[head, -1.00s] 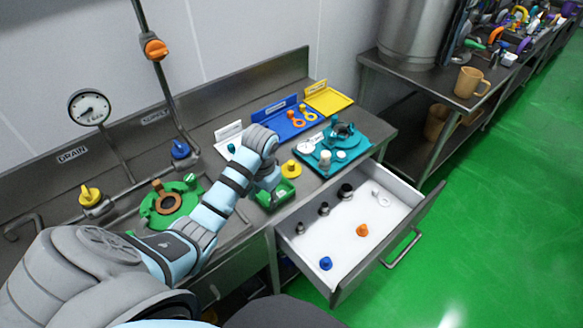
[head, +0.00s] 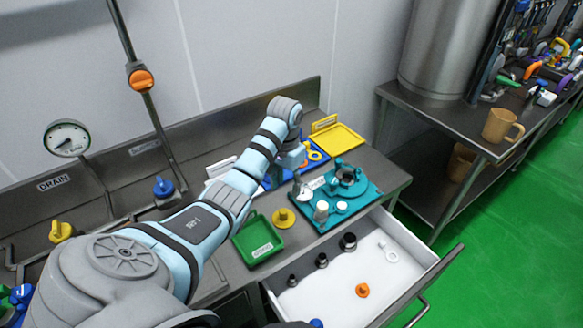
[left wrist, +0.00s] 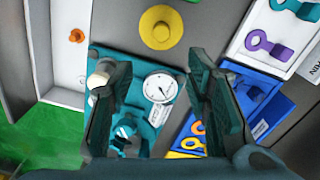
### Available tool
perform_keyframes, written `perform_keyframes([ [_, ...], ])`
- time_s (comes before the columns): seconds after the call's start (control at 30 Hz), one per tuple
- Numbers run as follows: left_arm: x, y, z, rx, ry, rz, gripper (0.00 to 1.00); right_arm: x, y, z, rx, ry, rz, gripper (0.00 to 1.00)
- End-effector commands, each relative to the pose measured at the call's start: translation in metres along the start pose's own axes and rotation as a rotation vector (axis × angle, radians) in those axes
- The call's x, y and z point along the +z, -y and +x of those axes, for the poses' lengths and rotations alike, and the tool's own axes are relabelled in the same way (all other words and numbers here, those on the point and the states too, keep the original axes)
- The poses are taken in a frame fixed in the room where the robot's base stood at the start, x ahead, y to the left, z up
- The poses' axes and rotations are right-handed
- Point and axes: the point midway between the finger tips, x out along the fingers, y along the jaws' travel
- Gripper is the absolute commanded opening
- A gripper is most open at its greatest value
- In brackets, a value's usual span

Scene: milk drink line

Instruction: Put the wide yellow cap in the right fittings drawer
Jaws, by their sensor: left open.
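The wide yellow cap (head: 284,218) stands on the steel counter between the green tray and the teal tray. In the left wrist view the yellow cap (left wrist: 161,27) is at the top centre, beyond my fingertips and apart from them. My left gripper (head: 299,188) is open and empty above the counter, near the teal tray's left edge and behind the cap. Its two fingers (left wrist: 160,72) show spread apart in the left wrist view. The fittings drawer (head: 332,285) is pulled open below the counter, with a white inside. My right gripper is out of view.
The drawer holds black fittings, an orange cap (head: 362,290), a white ring piece (head: 388,252) and a partly cut-off blue piece. The teal tray (head: 372,196) carries a gauge and other parts. The green tray (head: 243,254) is empty. Blue and yellow trays (head: 340,142) lie behind.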

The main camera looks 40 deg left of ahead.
Motion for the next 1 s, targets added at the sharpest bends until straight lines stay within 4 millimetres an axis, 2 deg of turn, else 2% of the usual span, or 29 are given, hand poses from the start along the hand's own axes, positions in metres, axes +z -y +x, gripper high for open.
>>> perform_keyframes([
  [0.03, 0.004, 0.001, 0.019, 0.001, 0.011, -0.002, 0.44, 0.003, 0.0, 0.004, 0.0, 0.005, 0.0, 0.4],
  [0.1, 0.004, 0.002, 0.037, 0.0, 0.009, -0.004, 0.44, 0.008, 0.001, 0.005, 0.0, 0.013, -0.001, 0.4],
  [0.27, 0.003, 0.002, 0.063, 0.0, 0.006, -0.005, 0.44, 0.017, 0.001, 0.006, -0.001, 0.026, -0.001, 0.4],
  [0.37, 0.005, 0.001, 0.077, 0.0, 0.008, -0.003, 0.44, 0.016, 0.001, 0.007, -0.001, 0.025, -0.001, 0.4],
  [0.5, 0.006, 0.0, 0.106, 0.0, 0.007, -0.002, 0.44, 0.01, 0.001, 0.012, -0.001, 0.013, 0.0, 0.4],
  [0.6, 0.006, -0.001, 0.117, -0.001, 0.005, 0.0, 0.44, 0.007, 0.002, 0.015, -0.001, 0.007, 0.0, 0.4],
  [0.77, 0.006, -0.001, 0.117, -0.002, 0.005, 0.0, 0.44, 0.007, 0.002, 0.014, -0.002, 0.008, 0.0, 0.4],
  [0.83, 0.006, -0.001, 0.117, -0.002, 0.005, 0.0, 0.38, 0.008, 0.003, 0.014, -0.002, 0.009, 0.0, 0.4],
  [1.0, 0.006, -0.001, 0.116, -0.002, 0.005, 0.0, 0.1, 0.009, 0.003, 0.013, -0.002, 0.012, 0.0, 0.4],
])
